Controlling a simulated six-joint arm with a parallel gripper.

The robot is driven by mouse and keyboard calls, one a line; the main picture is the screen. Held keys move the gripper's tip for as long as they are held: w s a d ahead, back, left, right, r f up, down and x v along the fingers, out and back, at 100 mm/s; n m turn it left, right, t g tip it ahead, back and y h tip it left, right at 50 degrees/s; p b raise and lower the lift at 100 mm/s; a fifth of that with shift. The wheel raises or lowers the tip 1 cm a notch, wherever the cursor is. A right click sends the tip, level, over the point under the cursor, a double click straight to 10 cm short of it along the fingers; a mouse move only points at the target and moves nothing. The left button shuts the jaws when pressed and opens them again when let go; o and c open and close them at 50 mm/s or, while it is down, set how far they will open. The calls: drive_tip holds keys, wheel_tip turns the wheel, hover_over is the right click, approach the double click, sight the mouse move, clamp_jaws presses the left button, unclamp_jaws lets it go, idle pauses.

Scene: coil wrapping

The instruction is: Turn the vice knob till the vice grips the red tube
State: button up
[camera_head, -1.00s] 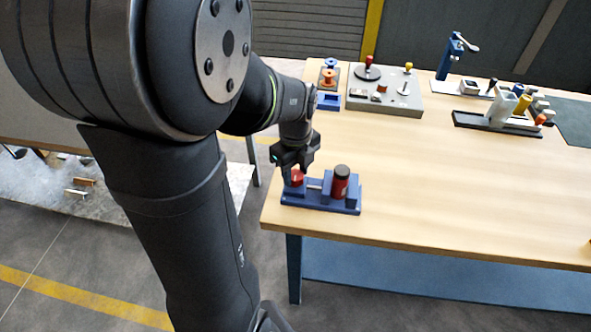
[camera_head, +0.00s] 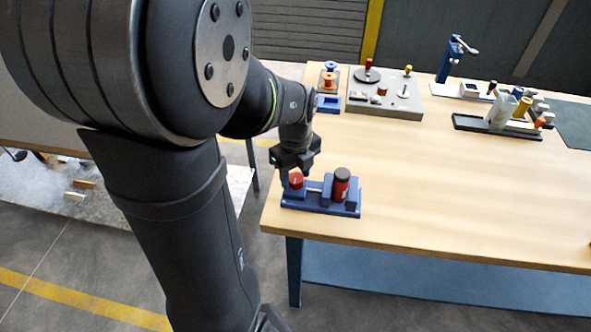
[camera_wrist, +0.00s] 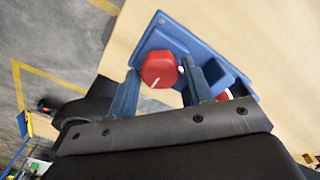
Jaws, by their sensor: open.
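The blue vice (camera_head: 320,207) lies near the table's left front corner. The red tube (camera_head: 341,186), with a dark top, stands upright at the vice's right part. I cannot tell whether the jaws touch it. My gripper (camera_wrist: 160,85) is open, its two blue-grey fingers either side of the knob in the wrist view, with no clear contact. In the head view my gripper (camera_head: 291,178) is just over the knob, which it partly hides.
A grey board with knobs (camera_head: 386,102) and a blue holder with orange spools (camera_head: 328,90) stand at the back. A dark tray (camera_head: 500,124) with blocks and a blue stand (camera_head: 447,60) are back right. The middle of the table is clear.

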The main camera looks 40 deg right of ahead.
sight(295, 178)
wheel_tip(295, 178, up, 18)
drive_tip(key=shift+f, duration=0.25)
drive_tip(key=shift+f, duration=0.1)
idle(0.5)
wheel_tip(295, 178, down, 17)
drive_tip(key=shift+f, duration=0.15)
idle(0.4)
drive_tip(key=n, duration=0.3)
drive_tip(key=shift+n, duration=0.4)
drive_tip(key=n, duration=0.4)
drive_tip(key=shift+n, duration=0.3)
drive_tip(key=n, duration=0.4)
drive_tip(key=shift+n, duration=0.4)
drive_tip(key=n, duration=0.4)
idle(1.5)
